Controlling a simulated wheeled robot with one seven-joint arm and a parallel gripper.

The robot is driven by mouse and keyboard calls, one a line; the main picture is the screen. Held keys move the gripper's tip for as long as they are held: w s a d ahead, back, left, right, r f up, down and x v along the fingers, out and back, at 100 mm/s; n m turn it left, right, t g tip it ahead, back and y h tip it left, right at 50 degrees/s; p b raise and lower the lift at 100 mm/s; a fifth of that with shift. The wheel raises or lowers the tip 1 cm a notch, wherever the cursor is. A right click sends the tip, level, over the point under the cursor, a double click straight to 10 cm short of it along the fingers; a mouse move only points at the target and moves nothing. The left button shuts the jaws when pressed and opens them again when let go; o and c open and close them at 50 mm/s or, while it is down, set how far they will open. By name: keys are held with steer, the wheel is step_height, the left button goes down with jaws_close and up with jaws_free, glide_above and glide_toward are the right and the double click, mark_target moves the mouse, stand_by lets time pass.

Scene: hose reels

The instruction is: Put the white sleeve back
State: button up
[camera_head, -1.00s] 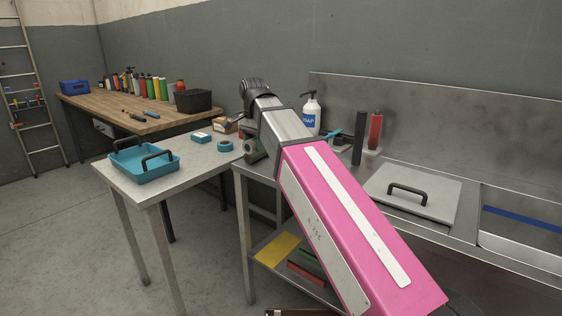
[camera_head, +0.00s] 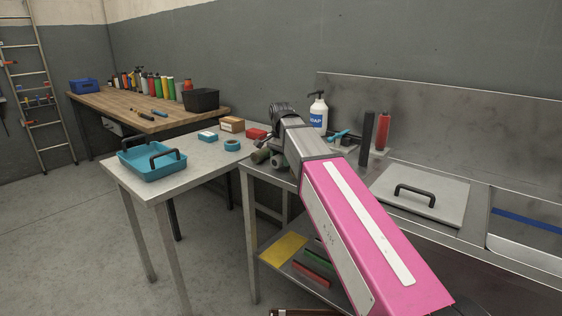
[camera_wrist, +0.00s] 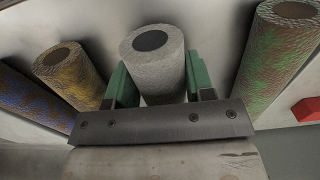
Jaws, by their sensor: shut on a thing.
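The white sleeve (camera_wrist: 157,68) is a pale grey-white speckled roll with a dark round end. In the wrist view it sits between the green fingers of my gripper (camera_wrist: 160,80), which is shut on it. Its far part is hidden behind the gripper body. In the head view my pink arm reaches over the metal bench, and the fingers and sleeve cannot be made out clearly.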

steer(key=shift+f, duration=0.3)
steer(key=shift+f, duration=0.15)
steer(key=o, duration=0.9)
steer(key=shift+o, duration=0.2)
step_height(320, 180, up, 12)
steer(key=shift+r, duration=0.15)
